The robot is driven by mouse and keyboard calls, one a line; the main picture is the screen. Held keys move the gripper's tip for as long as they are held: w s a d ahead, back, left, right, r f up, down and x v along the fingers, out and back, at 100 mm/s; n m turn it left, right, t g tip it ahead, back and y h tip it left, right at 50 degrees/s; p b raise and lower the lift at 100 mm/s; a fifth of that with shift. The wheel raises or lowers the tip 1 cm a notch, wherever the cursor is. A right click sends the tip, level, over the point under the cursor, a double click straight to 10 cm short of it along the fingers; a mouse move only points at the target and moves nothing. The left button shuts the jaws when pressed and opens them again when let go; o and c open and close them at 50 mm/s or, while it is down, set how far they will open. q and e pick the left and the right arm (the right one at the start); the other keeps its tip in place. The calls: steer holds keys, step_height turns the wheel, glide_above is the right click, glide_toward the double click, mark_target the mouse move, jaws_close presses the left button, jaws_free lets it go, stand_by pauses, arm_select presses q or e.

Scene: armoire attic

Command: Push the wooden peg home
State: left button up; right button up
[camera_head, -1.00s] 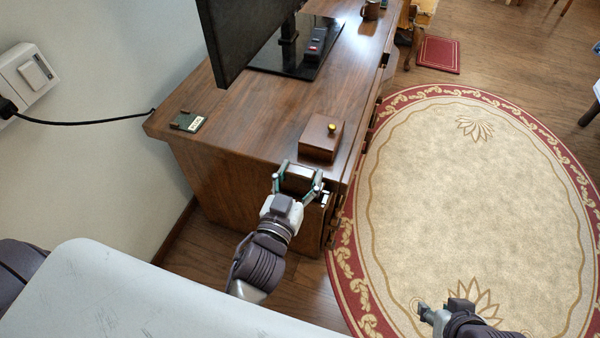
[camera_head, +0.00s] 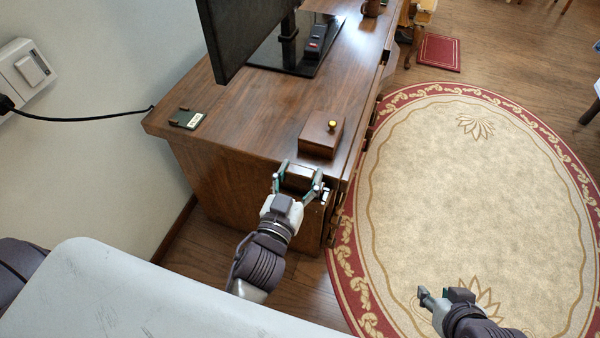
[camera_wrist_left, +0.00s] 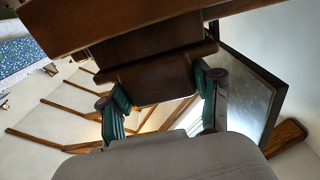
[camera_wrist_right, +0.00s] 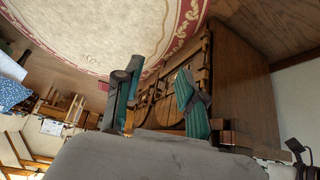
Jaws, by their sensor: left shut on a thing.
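My left gripper (camera_head: 298,188) is at the near end of the wooden desk, shut on a dark brown wooden block (camera_head: 298,177). In the left wrist view the block (camera_wrist_left: 156,78) sits between the two green-padded fingers, below a larger wooden part. I cannot tell whether this block is the peg, or how deep it sits in anything. A wooden box (camera_head: 319,140) with a yellow knob (camera_head: 332,124) stands on the desk just beyond the gripper. My right gripper (camera_head: 440,296) is low over the rug; its fingers are apart and empty in the right wrist view (camera_wrist_right: 155,103).
The desk (camera_head: 265,125) carries a monitor (camera_head: 240,40), a small dark device (camera_head: 187,119) and a mug (camera_head: 372,8). A cable runs from the wall socket to the desk's left edge.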

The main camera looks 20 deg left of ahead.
arm_select(q)
steer(key=shift+f+b, duration=0.4)
steer(key=shift+f, duration=0.1)
arm_select(e)
steer(key=shift+w+a+r+t+y, duration=0.15)
steer(key=shift+w+r+t, duration=0.15)
steer(key=shift+w, duration=0.2)
steer(key=shift+w+a+r+t+y, duration=0.1)
steer(key=shift+w+a+r+t, duration=0.2)
steer(key=shift+w, duration=0.25)
steer(key=shift+w+a+r+t+y, duration=0.1)
steer(key=shift+w+r+t, duration=0.1)
steer(key=shift+w+t, duration=0.25)
steer(key=shift+w, duration=0.15)
arm_select(q)
steer(key=shift+f+b, duration=0.4)
steer(key=shift+f, duration=0.15)
arm_select(e)
steer(key=shift+w+a+r+t+y, duration=0.15)
steer(key=shift+w+a+r+t, duration=0.15)
steer(key=shift+w+r+t, duration=0.35)
steer(key=shift+w+a+r+t+y, duration=0.1)
steer(key=shift+w+a+r+t, duration=0.25)
steer(key=shift+w+r, duration=0.3)
arm_select(q)
steer(key=o, duration=1.4)
steer(key=shift+c, duration=0.2)
arm_select(e)
steer(key=shift+w+d, duration=0.1)
